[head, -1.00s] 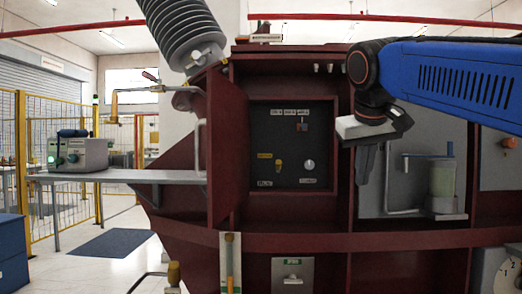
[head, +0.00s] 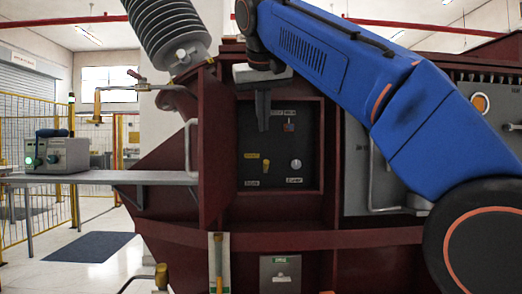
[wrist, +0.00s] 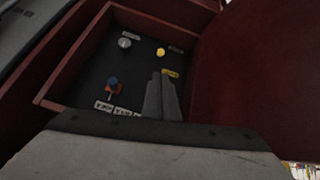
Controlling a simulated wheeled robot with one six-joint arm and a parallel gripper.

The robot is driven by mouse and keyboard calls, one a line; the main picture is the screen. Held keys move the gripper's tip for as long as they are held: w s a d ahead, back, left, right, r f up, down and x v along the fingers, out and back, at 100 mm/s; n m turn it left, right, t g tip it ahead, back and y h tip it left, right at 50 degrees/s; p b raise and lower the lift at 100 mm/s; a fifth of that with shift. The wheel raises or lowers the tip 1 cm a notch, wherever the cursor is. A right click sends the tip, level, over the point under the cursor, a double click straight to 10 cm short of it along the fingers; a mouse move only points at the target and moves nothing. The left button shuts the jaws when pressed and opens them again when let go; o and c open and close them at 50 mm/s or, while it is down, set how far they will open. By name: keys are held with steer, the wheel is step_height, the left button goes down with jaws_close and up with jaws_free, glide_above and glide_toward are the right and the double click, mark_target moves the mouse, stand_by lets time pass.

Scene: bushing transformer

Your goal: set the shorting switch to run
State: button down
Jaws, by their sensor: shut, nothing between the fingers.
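A dark control panel (head: 250,142) sits recessed in the maroon cabinet. It carries a small red and blue switch (head: 289,126) below a row of labels, a yellow knob (head: 266,166) and a silver round knob (head: 296,164). The labels are too small to read, so I cannot tell which one is the shorting switch. My gripper (head: 263,128) is shut and empty, hanging before the upper left of the panel. In the wrist view, its fingers (wrist: 159,76) point at the panel, between the blue and orange switch (wrist: 113,85) and the yellow knob (wrist: 160,51), apparently touching neither.
The maroon cabinet walls (head: 215,140) frame the recess closely. A grey ribbed bushing (head: 165,25) rises at upper left. A grey shelf (head: 100,177) holds a grey device (head: 58,155). A grey box (head: 280,273) is below the panel.

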mark_target(265, 164)
steer(key=x, duration=1)
steer(key=shift+s+f+t, duration=0.2)
steer(key=shift+s+t, duration=0.2)
steer(key=shift+t, duration=0.2)
stand_by(0.6)
steer(key=shift+s+f+t, duration=0.45)
steer(key=shift+f+t, duration=0.1)
steer(key=shift+t, duration=0.5)
steer(key=shift+s+f+t, duration=0.4)
steer(key=shift+f+t, duration=0.15)
steer(key=shift+t, duration=0.45)
steer(key=shift+s+f+t, duration=0.45)
steer(key=shift+f+t, duration=0.05)
steer(key=shift+t, duration=0.55)
steer(key=shift+s+f, duration=0.15)
steer(key=shift+f, duration=2.5)
